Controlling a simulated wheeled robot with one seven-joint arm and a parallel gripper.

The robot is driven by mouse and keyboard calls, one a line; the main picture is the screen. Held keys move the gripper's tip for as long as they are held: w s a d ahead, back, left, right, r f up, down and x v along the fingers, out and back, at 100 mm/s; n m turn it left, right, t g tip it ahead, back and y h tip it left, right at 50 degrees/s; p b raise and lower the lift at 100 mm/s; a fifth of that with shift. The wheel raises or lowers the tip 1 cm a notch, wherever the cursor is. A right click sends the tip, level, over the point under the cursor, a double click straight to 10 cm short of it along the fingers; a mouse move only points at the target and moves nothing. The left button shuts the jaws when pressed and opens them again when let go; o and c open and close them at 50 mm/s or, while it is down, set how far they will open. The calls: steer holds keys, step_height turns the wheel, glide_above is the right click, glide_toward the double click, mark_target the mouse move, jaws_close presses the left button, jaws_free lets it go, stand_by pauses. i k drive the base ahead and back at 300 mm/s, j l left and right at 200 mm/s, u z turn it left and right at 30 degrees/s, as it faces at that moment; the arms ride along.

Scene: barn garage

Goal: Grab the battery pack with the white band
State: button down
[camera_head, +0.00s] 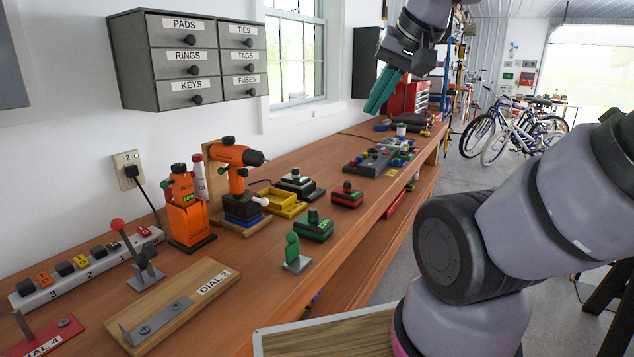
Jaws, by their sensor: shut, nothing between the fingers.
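Several battery packs stand on the wooden workbench (225,262). A dark pack (296,183) near the wall, behind the yellow tray, shows a whitish layer around its upper part and looks like the one with the white band, though it is small here. A green pack (313,229) and a red pack (347,197) stand nearer the bench's front edge. My gripper (373,108) has teal fingers, shut together and empty. It hangs in the air at upper centre, above the bench and apart from all the packs.
An orange drill (236,160) stands on a dark blue base beside a yellow tray (283,202). An orange charger-like unit (188,222), a power strip (85,270) and a DIAL 2 board (170,305) are at left. A green upright lever (293,252) stands at the front edge.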

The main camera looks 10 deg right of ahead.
mark_target(295, 180)
steer(key=z, duration=0.5)
steer(key=i+l+z, duration=0.15)
steer(key=z, duration=0.2)
steer(key=i+l+z, duration=0.1)
steer(key=i+z, duration=0.4)
steer(key=z, duration=0.2)
steer(key=i+l, duration=0.1)
steer(key=i, duration=1.9)
steer(key=i+u, duration=0.1)
steer(key=u, duration=0.3)
steer(key=i+u, duration=0.1)
steer(key=u, duration=0.35)
steer(key=i+l+u, duration=0.1)
steer(key=u, duration=0.3)
steer(key=i+l+u, duration=0.1)
steer(key=u, duration=2.85)
